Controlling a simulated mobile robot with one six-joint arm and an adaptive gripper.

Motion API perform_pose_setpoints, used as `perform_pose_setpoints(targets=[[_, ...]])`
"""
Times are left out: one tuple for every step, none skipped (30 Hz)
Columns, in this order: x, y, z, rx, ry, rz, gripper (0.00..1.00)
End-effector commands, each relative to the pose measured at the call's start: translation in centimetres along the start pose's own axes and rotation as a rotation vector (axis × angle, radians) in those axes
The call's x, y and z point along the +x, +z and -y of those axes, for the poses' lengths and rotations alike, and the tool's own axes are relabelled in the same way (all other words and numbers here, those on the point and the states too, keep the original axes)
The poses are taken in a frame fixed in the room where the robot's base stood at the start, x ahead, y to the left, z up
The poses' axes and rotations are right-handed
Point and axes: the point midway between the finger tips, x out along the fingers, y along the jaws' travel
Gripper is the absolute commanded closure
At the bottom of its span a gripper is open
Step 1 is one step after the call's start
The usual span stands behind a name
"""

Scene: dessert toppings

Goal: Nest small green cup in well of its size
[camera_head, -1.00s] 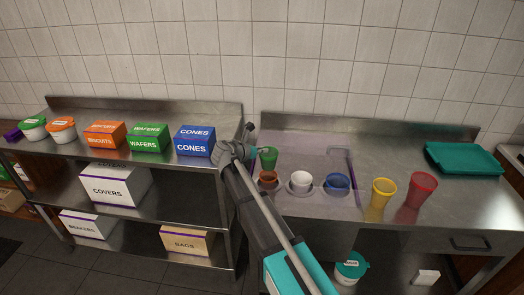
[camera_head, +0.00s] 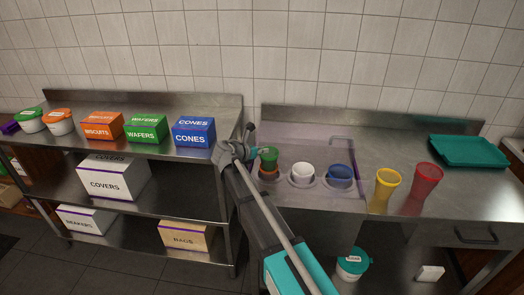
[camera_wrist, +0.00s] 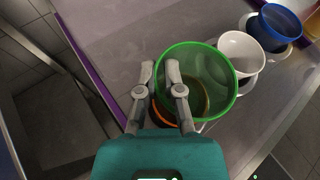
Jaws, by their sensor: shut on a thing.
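The small green cup (camera_head: 270,156) is upright over the orange-brown cup (camera_head: 268,174) at the left end of a row. In the wrist view my gripper (camera_wrist: 159,72) is shut on the left wall of the green cup (camera_wrist: 222,84), with one finger inside it. The orange-brown cup (camera_wrist: 130,110) shows below, mostly hidden by the green cup and my gripper. I cannot tell whether the green cup hangs above it or sits in it. The white cup (camera_head: 302,173) and blue cup (camera_head: 340,175) stand to the right in their round wells.
A yellow cup (camera_head: 387,189) and a red cup (camera_head: 425,188) stand further right on the steel counter (camera_head: 450,205). A teal tray (camera_head: 468,151) lies at the back right. Boxes, including the blue cones box (camera_head: 194,134), stand on the left shelf. A gap separates shelf and counter.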

Motion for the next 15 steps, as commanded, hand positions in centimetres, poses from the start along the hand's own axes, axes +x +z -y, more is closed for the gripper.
perform_pose_setpoints(targets=[[0.2, -0.6, -0.1, 0.000, 0.000, 0.000, 1.00], [0.3, -0.7, -0.1, 0.000, 0.000, 0.000, 1.00], [0.4, -0.9, -0.1, 0.000, 0.000, 0.000, 1.00], [0.5, -1.1, -0.1, 0.000, 0.000, 0.000, 1.00], [0.5, -1.2, -0.1, 0.000, 0.000, 0.000, 1.00], [0.6, -1.4, -0.2, 0.000, -0.001, 0.000, 1.00], [0.7, -1.5, -0.2, 0.000, -0.001, 0.000, 1.00], [0.7, -1.6, -0.2, 0.000, -0.001, 0.000, 1.00], [0.8, -1.8, -0.2, 0.000, -0.001, 0.000, 1.00], [0.8, -1.9, -0.2, 0.000, -0.001, 0.000, 1.00], [0.9, -2.0, -0.2, 0.000, -0.001, 0.000, 1.00], [0.9, -2.1, -0.2, 0.000, -0.001, 0.000, 1.00], [1.0, -2.2, -0.3, 0.000, -0.001, 0.000, 1.00], [1.0, -2.2, -0.3, 0.000, -0.001, 0.000, 1.00], [1.0, -2.3, -0.3, 0.000, -0.001, 0.000, 1.00]])
